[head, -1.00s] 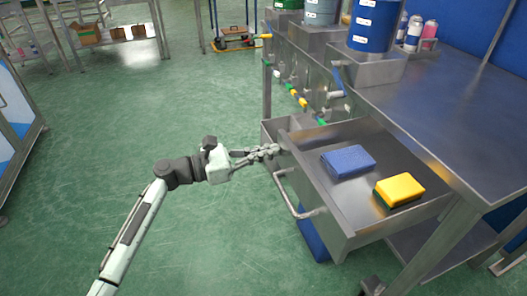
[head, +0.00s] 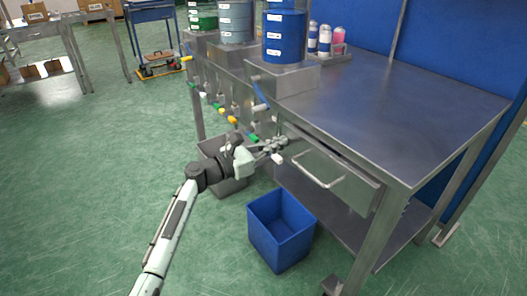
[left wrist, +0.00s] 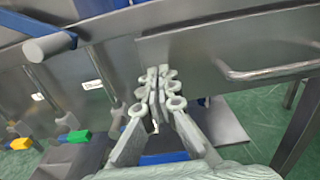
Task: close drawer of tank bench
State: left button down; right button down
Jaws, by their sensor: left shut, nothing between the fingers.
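The drawer (head: 345,180) of the steel tank bench (head: 385,108) is pushed in under the bench top, and its inside no longer shows. I cannot tell whether its front is fully flush. Its bar handle (head: 322,178) shows on the front and also in the left wrist view (left wrist: 270,73). My left gripper (head: 275,149) is shut and empty, with its fingertips at the left end of the drawer front, left of the handle. In the left wrist view the closed fingers (left wrist: 157,85) point at the metal front, touching or very near it. My right gripper is not in view.
A blue bin (head: 281,232) stands on the floor below the drawer, and a grey bin (head: 222,165) is behind my left gripper. Colored valves (head: 232,119) line the bench's side under the tanks. The green floor at left is free.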

pick_arm(q)
jog(key=shift+x, duration=1)
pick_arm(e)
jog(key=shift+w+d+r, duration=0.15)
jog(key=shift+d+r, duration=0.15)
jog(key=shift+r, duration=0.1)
pick_arm(q)
jog(key=shift+r, duration=0.25)
